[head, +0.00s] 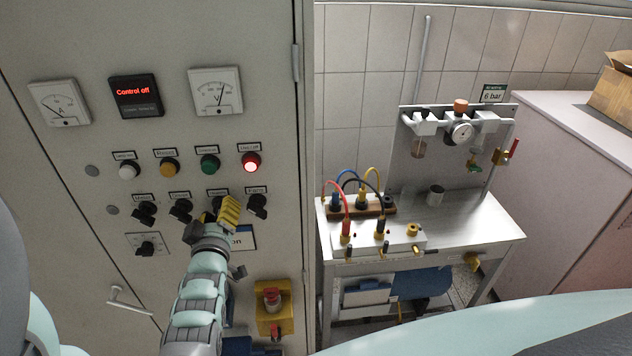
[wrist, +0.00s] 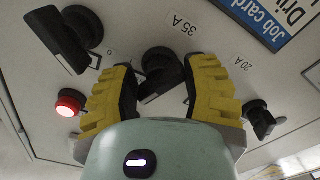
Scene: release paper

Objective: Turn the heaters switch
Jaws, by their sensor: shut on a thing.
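A row of black rotary switches sits on the grey cabinet panel, below a row of lamps. The row includes a far-left switch (head: 144,212), one beside it (head: 180,208) and a far-right one (head: 257,205). My gripper (head: 224,209) is at the third switch from the left and mostly hides it in the head view. In the wrist view, the yellow fingers of my gripper (wrist: 163,85) are shut on a black switch knob (wrist: 160,72), one finger on each side. The labels above the switches are too small to read, so I cannot tell which is the heaters switch.
A lit red lamp (head: 251,162) and a display (head: 136,95) reading "Control off" are above the switches. A red stop button on a yellow box (head: 273,301) is below. A metal bench (head: 465,225) with cables stands to the right. Other knobs flank my fingers closely.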

